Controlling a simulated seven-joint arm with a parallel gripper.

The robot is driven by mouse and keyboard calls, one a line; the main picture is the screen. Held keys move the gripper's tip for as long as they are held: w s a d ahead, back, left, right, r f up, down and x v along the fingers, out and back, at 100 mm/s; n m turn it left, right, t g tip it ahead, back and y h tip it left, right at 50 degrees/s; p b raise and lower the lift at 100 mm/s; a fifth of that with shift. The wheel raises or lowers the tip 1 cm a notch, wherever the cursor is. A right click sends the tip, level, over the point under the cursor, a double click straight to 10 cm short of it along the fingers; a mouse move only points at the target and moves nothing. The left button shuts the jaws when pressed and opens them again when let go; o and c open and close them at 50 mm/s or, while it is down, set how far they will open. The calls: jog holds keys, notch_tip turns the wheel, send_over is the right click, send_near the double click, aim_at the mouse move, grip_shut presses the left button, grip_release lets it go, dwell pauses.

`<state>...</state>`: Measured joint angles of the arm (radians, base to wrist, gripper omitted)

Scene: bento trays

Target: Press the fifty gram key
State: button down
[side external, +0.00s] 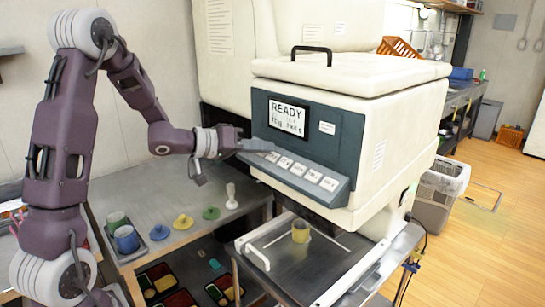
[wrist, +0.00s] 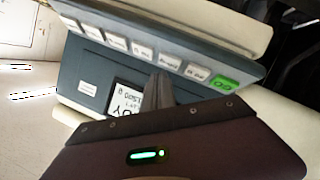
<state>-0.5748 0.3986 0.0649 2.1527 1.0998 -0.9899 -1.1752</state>
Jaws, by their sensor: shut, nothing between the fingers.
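The machine's sloped key panel (side external: 297,173) holds a row of white keys, with a small screen (side external: 286,117) reading READY above it. In the wrist view the key row (wrist: 142,52) runs diagonally, with a green key (wrist: 224,84) at its right end. The key labels are too blurred to tell which is the fifty gram key. My gripper (side external: 264,146) is shut and empty at the left part of the panel. In the wrist view its fingertips (wrist: 160,78) overlap the panel close to a white key; I cannot tell whether they touch it.
A yellow cup (side external: 300,233) stands on the platform under the machine. Left of it, a steel table (side external: 165,262) bears a blue cup (side external: 127,239), a green cup, yellow and green lidlike pieces and a white stamp-shaped piece (side external: 231,196). Bento trays (side external: 160,281) lie lower down.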

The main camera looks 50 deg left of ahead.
dwell(0.4)
jog(key=shift+w+f, duration=0.2)
jog(key=shift+f, duration=0.15)
jog(key=shift+w+f, duration=0.2)
jog(key=shift+f, duration=0.15)
dwell(0.8)
jog(key=shift+s+r, duration=0.45)
jog(key=shift+r, duration=0.25)
jog(key=shift+s+r, duration=0.4)
jog(key=shift+r, duration=0.35)
jog(key=shift+s+r, duration=0.45)
jog(key=shift+r, duration=0.25)
jog(key=shift+s+r, duration=0.4)
jog(key=shift+r, duration=0.35)
